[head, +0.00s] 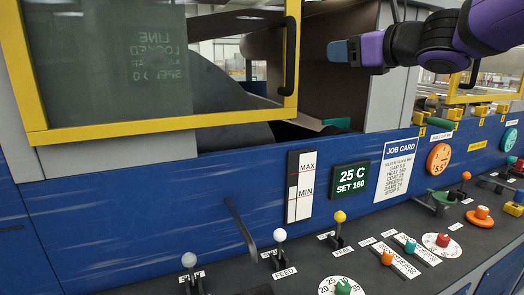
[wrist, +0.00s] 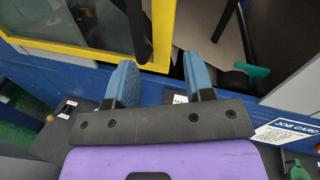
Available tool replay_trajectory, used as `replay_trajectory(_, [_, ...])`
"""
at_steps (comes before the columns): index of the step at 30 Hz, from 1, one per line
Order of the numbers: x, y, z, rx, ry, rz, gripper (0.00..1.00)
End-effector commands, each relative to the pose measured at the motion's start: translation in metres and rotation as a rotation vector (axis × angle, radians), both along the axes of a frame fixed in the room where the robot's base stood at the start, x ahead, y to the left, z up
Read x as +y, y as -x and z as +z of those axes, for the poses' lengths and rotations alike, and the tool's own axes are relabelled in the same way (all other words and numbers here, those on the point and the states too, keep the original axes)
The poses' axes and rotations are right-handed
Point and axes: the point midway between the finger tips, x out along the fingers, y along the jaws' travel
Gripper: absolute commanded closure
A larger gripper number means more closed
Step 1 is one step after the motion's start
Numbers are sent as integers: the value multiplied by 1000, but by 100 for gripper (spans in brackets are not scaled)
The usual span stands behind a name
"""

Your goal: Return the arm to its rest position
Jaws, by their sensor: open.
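My gripper (head: 343,51) is at the upper right of the head view, raised in front of the machine and above its control panel. Its purple arm reaches in from the top right corner. In the wrist view my gripper (wrist: 160,84) shows two blue fingers spread apart with nothing between them. A black handle on the yellow-framed door (wrist: 100,52) lies beyond the fingers in that view.
The yellow-framed window door (head: 150,132) is at left. The control panel (head: 300,262) below carries levers with white and yellow knobs, and several dials. A job card (head: 397,168) and a 25 C display (head: 350,178) are on the blue front.

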Motion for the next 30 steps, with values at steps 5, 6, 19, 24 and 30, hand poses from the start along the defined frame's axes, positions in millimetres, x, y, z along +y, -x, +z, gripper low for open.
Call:
replay_trajectory(5, [2, 19, -9, -55, 147, 49, 52])
replay_trajectory(6, [2, 24, -11, -70, 189, 64, 52])
replay_trajectory(19, [-8, 113, -74, -323, 915, 368, 52])
replay_trajectory(24, [-25, 151, -108, -420, 1233, 540, 52])
replay_trajectory(30, [-56, 194, -147, -513, 1591, 773, 52])
